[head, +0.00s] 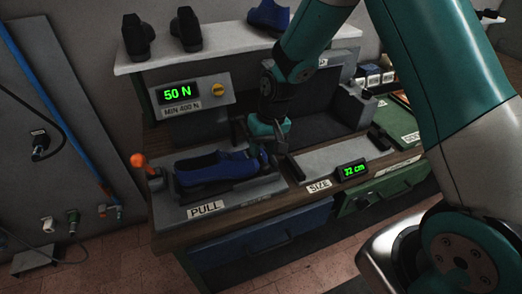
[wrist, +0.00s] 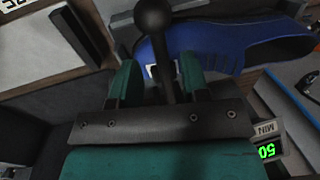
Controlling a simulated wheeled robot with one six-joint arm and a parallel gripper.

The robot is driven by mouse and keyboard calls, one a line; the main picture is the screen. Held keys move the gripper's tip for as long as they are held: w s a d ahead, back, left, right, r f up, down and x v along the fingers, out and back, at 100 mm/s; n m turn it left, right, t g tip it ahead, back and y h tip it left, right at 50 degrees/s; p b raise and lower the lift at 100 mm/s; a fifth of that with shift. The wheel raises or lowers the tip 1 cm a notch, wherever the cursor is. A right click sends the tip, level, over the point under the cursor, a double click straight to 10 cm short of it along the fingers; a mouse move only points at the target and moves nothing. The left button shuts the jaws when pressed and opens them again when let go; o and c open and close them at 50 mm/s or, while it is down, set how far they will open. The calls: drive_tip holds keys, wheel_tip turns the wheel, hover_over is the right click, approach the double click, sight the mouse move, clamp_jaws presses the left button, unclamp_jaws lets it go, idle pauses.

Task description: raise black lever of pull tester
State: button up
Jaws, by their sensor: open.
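The pull tester (head: 205,212) carries a PULL label, and its display (head: 179,94) reads 50 N above a MIN 400 N label. A blue shoe (head: 212,166) lies on it; the shoe also shows in the wrist view (wrist: 235,45). The black lever (wrist: 155,18), a rod with a ball knob, stands between my fingers in the wrist view. My gripper (wrist: 155,82) is open, with a finger on each side of the rod and gaps visible. In the head view, my gripper (head: 268,138) is at the shoe's right end, where the lever is hard to make out.
An orange-knobbed handle (head: 138,160) stands at the tester's left end. A SIZE gauge (head: 320,186) with a 32 cm display is to the right. A shelf (head: 195,58) with black and blue shoes is above. Hoses and fittings hang on the left wall.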

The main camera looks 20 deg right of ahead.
drive_tip(key=shift+a+f, duration=0.25)
drive_tip(key=shift+f, duration=1.05)
clamp_jaws()
drive_tip(key=shift+r+p, duration=0.15)
drive_tip(key=shift+p, duration=0.15)
